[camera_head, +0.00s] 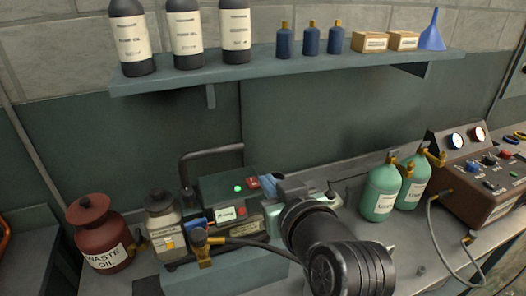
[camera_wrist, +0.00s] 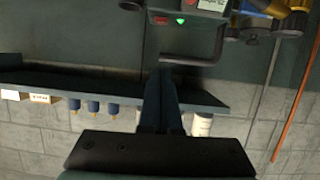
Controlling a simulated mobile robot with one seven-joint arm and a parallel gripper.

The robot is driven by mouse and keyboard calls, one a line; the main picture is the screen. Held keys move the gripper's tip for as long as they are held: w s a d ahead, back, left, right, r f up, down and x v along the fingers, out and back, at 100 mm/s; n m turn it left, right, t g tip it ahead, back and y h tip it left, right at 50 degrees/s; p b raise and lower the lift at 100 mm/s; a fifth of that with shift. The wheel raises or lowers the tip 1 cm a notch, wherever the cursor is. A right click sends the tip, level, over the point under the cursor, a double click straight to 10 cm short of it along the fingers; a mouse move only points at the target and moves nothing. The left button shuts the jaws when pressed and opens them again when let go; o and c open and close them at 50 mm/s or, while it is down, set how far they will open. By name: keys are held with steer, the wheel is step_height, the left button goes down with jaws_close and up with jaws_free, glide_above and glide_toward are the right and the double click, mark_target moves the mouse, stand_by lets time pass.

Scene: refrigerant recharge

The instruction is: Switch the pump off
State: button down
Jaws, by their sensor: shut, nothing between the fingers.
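The pump (camera_head: 222,192) is a dark green box with a black handle, standing left of centre on the bench. Its top shows a lit green lamp (camera_head: 238,188) and a red switch (camera_head: 252,183). My gripper (camera_head: 270,184) is just right of the pump, near the red switch; I cannot tell whether it touches. In the wrist view, which is upside down, my gripper's fingers (camera_wrist: 160,75) are together and empty. The pump (camera_wrist: 205,18) shows there at the top edge, with the green lamp (camera_wrist: 180,21) lit and the red switch (camera_wrist: 161,20) beside it.
A red waste oil can (camera_head: 100,240) and a grey canister (camera_head: 163,225) stand left of the pump. Green cylinders (camera_head: 381,190) and a brown gauge console (camera_head: 480,185) with hoses stand to the right. A shelf (camera_head: 290,63) with bottles and boxes hangs above.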

steer(key=shift+w+d+r+g+p, duration=0.15)
steer(key=shift+d+r+g+p, duration=0.25)
steer(key=shift+p, duration=0.6)
steer(key=shift+a, duration=0.1)
steer(key=p, duration=0.3)
glide_above(257, 195)
steer(key=f, duration=0.3)
steer(key=shift+w+a+f, duration=0.15)
steer(key=shift+w+f, duration=0.15)
steer(key=shift+w, duration=0.05)
steer(key=f, duration=0.1)
steer(key=f+p, duration=0.1)
steer(key=shift+s+f, duration=0.25)
steer(key=shift+f, duration=0.1)
steer(key=shift+s+f, duration=0.1)
steer(key=shift+f, duration=0.6)
